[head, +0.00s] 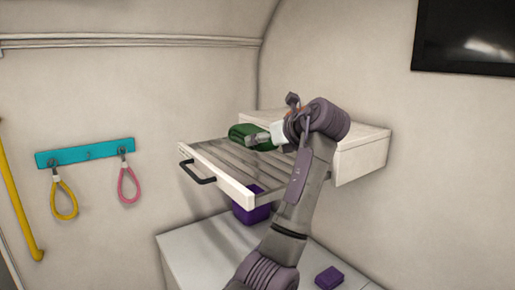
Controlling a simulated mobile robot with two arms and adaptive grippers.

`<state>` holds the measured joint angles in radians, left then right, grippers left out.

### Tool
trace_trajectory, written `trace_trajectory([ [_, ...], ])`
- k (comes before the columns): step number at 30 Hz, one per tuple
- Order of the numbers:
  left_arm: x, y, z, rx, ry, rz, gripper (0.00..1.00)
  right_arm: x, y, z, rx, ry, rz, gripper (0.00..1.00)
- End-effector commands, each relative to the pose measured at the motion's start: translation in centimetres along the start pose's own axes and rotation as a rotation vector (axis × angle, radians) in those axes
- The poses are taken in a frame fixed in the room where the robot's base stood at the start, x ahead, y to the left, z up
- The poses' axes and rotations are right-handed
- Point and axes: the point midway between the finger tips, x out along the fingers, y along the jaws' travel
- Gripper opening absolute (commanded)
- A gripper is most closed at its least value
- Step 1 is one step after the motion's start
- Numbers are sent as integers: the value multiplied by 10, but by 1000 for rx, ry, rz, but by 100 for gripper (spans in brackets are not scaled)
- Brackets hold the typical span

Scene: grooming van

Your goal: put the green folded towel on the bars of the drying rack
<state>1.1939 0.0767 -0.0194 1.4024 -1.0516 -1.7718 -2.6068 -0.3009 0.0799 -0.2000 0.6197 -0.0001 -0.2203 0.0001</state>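The green folded towel (241,131) is at the fingertips of my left gripper (262,138), which looks shut on its right-hand part. The towel appears over the back part of the drying rack; I cannot tell whether it touches the bars. The drying rack (237,190) is a white pull-out frame with grey bars and a dark handle at its front left, drawn out from a white wall cabinet. My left arm comes up from the bottom of the view and hides the rack's right part. My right gripper is not in view.
A purple container (250,212) stands beneath the rack on a white counter (205,255). A small purple block (329,277) lies on the counter's right. A teal wall strip (86,153) with yellow and pink loops hangs left, beside a yellow rail (18,195). A dark screen (467,38) is upper right.

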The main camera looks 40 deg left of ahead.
Motion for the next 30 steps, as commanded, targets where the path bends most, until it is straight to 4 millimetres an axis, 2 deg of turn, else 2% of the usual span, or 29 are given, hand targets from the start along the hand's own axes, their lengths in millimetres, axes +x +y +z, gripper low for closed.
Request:
trace_trajectory([
  [1, 9, 2, 1, 1, 1, 2, 37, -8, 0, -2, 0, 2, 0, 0],
  [6, 26, 4, -3, -1, -1, 0, 37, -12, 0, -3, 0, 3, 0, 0],
  [16, 41, 4, -38, 1, 0, -1, 37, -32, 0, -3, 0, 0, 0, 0],
  [27, 43, 4, -44, 0, -1, -1, 37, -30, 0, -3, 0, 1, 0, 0],
  [28, 43, 4, -44, -1, -1, -1, 75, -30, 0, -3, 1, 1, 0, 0],
  [30, 43, 4, -43, -1, -1, -1, 87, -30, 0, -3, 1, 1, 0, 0],
])
